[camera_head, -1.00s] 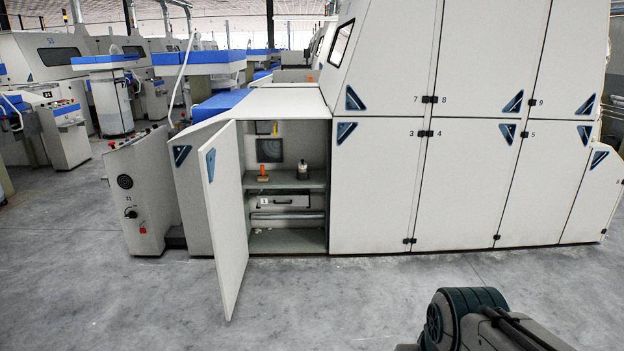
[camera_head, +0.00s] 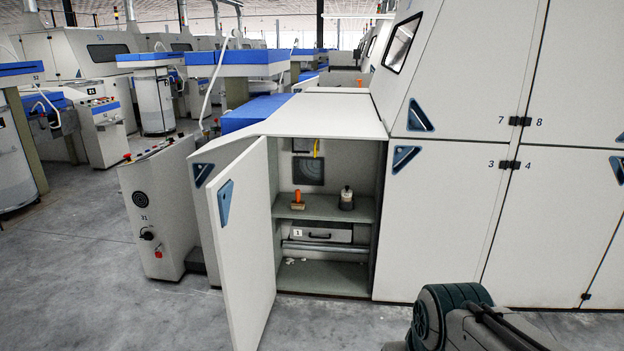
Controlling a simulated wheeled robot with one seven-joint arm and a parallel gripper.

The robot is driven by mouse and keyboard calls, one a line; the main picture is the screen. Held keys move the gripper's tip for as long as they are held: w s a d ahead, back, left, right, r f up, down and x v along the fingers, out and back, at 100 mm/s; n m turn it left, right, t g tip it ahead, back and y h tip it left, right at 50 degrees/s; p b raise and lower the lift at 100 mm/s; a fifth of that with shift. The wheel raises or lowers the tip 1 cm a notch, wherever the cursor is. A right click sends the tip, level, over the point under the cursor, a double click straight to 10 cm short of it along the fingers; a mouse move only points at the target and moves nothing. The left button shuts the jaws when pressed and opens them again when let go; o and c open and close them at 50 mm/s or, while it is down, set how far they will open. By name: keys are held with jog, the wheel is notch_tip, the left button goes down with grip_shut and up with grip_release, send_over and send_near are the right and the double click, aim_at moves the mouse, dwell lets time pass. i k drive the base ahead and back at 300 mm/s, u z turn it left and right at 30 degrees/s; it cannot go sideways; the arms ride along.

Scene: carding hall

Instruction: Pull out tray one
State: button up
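Tray one (camera_head: 337,236) is a grey drawer front with a dark handle and a white label "1", set under the shelf inside the open cabinet of the large white machine. It looks shut. A horizontal bar (camera_head: 323,247) runs just below it. The cabinet door (camera_head: 245,255) stands swung open toward me, on the left of the opening. My arm (camera_head: 460,318) shows at the lower right, away from the cabinet; my gripper is out of the picture.
On the shelf (camera_head: 325,208) above the tray stand an orange-handled brush (camera_head: 298,200) and a small dark-and-white container (camera_head: 347,198). A control box (camera_head: 155,215) stands left of the door. The grey floor before the machine is clear.

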aim_at(299, 229)
jog(key=i, duration=3.2)
jog(key=z, duration=0.15)
